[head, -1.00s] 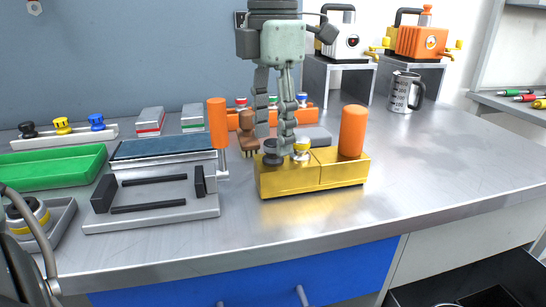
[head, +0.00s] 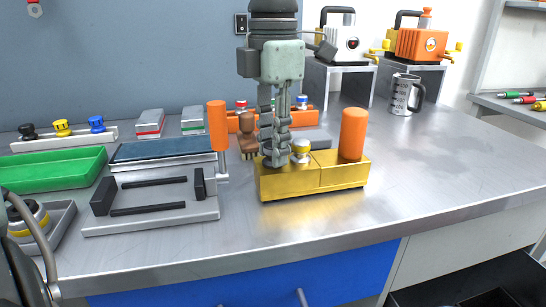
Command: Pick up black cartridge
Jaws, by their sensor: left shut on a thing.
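My left gripper (head: 275,157) points straight down over the yellow block (head: 335,178) in the middle of the bench. Its fingers are close together at the block's left end, shut on the black cartridge, which the fingertips almost wholly hide. The cartridge is still at its place on the block. A white and yellow cartridge (head: 301,151) stands on the block just right of the fingers. An orange cylinder (head: 353,134) stands upright at the block's right end. My right gripper is not in view.
Left of the block is a grey fixture (head: 150,214) with an orange-handled lever (head: 217,126). A brown object (head: 248,138) and an orange rack (head: 312,115) are close behind the gripper. A metal mug (head: 402,95) stands farther back right.

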